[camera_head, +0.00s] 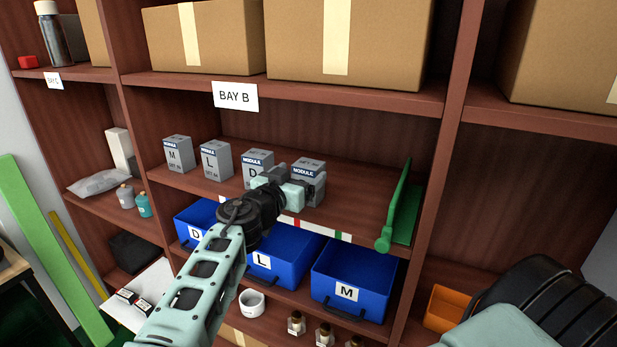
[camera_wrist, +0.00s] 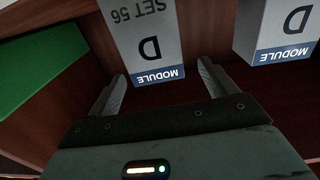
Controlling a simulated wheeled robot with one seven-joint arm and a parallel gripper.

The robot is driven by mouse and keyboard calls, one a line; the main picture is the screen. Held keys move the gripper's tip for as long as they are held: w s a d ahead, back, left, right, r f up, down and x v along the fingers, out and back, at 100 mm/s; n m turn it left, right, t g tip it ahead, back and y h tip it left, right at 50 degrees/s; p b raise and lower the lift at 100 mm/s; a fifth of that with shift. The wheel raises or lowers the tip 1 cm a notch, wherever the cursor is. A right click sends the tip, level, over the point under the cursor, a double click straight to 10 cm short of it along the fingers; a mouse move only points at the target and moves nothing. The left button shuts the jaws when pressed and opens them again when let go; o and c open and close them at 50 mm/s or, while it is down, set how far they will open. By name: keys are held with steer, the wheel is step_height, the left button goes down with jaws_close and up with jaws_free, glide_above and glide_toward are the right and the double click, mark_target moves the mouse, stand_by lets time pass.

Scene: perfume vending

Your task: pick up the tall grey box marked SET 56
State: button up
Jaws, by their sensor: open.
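The tall grey box marked SET 56 (camera_head: 309,169) stands rightmost in the row of grey boxes on the middle shelf. In the wrist view the SET 56 box (camera_wrist: 145,40) appears upside down, with a large D and a blue MODULE band. My gripper (camera_wrist: 160,75) is open, its two fingers to either side of the box's banded end; I cannot tell whether they touch it. In the head view my gripper (camera_head: 300,190) is in front of the box and hides part of it. Another box with a D (camera_head: 256,167) stands just left; it also shows in the wrist view (camera_wrist: 277,28).
Grey boxes marked L (camera_head: 215,160) and M (camera_head: 178,154) stand further left. A green upright piece (camera_head: 400,215) stands on the shelf to the right. Blue bins (camera_head: 352,278) sit on the shelf below. Cardboard boxes (camera_head: 350,40) fill the shelf above.

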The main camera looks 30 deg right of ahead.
mark_target(304, 171)
steer(key=p+x, duration=0.2)
steer(key=x, duration=0.1)
steer(key=shift+s+d+r+p, duration=0.1)
steer(key=shift+d+r+p, duration=0.05)
steer(key=shift+d+p, duration=0.2)
steer(key=shift+w+d+f, duration=0.25)
steer(key=shift+w+d, duration=0.1)
steer(key=shift+d, duration=0.05)
steer(key=c, duration=1.2)
